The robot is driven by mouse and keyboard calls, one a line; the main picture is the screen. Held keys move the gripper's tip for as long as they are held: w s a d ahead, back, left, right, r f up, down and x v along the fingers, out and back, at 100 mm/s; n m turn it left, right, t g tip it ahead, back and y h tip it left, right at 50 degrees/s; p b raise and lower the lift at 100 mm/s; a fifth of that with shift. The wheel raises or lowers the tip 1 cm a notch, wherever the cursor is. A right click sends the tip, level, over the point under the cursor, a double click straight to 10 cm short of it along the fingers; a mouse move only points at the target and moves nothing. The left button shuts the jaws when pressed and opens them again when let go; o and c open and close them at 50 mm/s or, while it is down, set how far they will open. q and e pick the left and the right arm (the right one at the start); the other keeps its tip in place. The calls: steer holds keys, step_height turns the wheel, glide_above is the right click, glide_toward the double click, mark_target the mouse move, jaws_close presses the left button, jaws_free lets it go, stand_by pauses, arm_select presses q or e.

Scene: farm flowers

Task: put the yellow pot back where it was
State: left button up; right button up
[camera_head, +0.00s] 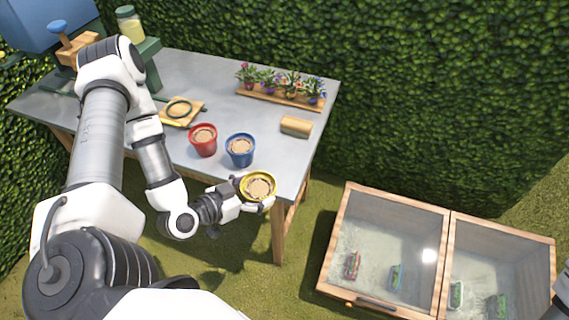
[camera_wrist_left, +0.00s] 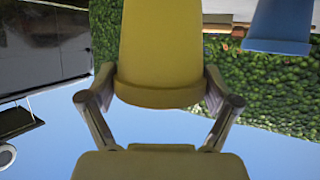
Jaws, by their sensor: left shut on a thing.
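The yellow pot (camera_head: 244,187), filled with brown soil, is held by my left gripper (camera_head: 252,201) near the front right corner of the grey table (camera_head: 205,85). In the left wrist view the yellow pot (camera_wrist_left: 160,50) fills the top middle, with the fingers of my left gripper (camera_wrist_left: 160,95) closed on its two sides. In the head view the pot overlaps the table's front edge; I cannot tell its exact height. A blue pot (camera_head: 240,158) and a red pot (camera_head: 203,146) stand on the table to its left. The blue pot also shows in the left wrist view (camera_wrist_left: 280,25). My right gripper is not in view.
A planter (camera_head: 262,97) with several flowers stands at the table's back. A tan block (camera_head: 296,126) lies near the right edge. A wooden board (camera_head: 192,108) with a dark ring lies left of the pots. A glass-topped frame (camera_head: 395,215) stands on the grass at right.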

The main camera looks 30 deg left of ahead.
arm_select(q)
steer(key=shift+v, duration=1)
steer(key=w+b, duration=0.3)
steer(key=shift+w+a+f, duration=0.2)
steer(key=shift+a+f, duration=0.1)
steer(key=shift+f, duration=0.05)
steer(key=w+f, duration=0.1)
steer(key=w, duration=0.3)
steer(key=w+a+f, duration=0.1)
steer(key=w, duration=0.3)
steer(key=w+f, duration=0.1)
steer(key=w, duration=0.3)
steer(key=shift+w+a+f, duration=0.3)
steer(key=shift+w+f, duration=0.05)
steer(key=shift+f, duration=0.25)
steer(key=o, duration=1.2)
steer(key=shift+o, duration=0.2)
